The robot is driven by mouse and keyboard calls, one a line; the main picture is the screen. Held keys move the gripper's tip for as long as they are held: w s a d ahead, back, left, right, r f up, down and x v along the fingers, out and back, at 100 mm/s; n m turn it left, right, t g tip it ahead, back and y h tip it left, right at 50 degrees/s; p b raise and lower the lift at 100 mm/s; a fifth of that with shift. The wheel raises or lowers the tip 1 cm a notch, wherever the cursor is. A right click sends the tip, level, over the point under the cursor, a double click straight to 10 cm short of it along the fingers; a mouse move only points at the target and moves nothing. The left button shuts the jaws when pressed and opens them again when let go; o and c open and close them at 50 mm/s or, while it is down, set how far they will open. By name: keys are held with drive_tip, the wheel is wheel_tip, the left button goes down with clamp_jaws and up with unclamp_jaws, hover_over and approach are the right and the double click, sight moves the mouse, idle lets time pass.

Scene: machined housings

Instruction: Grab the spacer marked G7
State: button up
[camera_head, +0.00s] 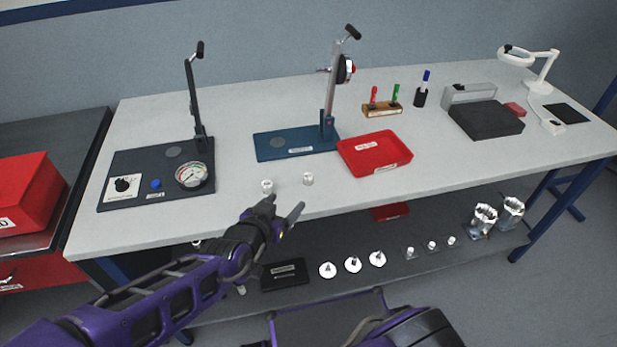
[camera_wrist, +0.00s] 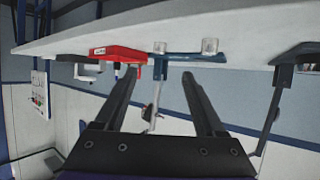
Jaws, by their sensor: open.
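Two small pale cylinders that look like spacers stand upright near the front edge of the workbench. One (camera_head: 267,187) is at left and the other (camera_head: 308,179) is at right in the head view. Both also show in the wrist view, the head view's right one (camera_wrist: 160,47) between the fingers' lines and the other (camera_wrist: 209,45) beyond the right fingertip. I cannot read a G7 mark on either. My gripper (camera_head: 288,204) is open and empty at the bench's front edge, just short of both cylinders and touching neither. Its two fingers (camera_wrist: 159,75) show apart in the wrist view.
A blue-based press (camera_head: 270,145) and a red tray (camera_head: 372,167) stand behind and right of the cylinders. A dark-based press with a gauge (camera_head: 192,175) is at left. The lower shelf holds white discs (camera_head: 353,264) and small pale parts (camera_head: 432,245). Bench around the cylinders is clear.

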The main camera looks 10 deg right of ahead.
drive_tip(key=b, duration=0.2)
approach(307, 179)
drive_tip(key=w+f, duration=0.1)
drive_tip(key=d+f, duration=0.1)
drive_tip(key=shift+w+d+f, duration=0.2)
drive_tip(key=shift+w+f, duration=0.2)
drive_tip(key=shift+w+d+b, duration=0.4)
drive_tip(key=shift+w+b, duration=0.15)
drive_tip(key=shift+w, duration=0.05)
drive_tip(key=b+x, duration=0.3)
drive_tip(key=x, duration=0.1)
drive_tip(key=shift+w+r, duration=0.15)
drive_tip(key=shift+w, duration=0.05)
drive_tip(key=shift+w+d+b, duration=0.3)
drive_tip(key=shift+w+b, duration=0.1)
drive_tip(key=shift+w, duration=0.05)
clamp_jaws()
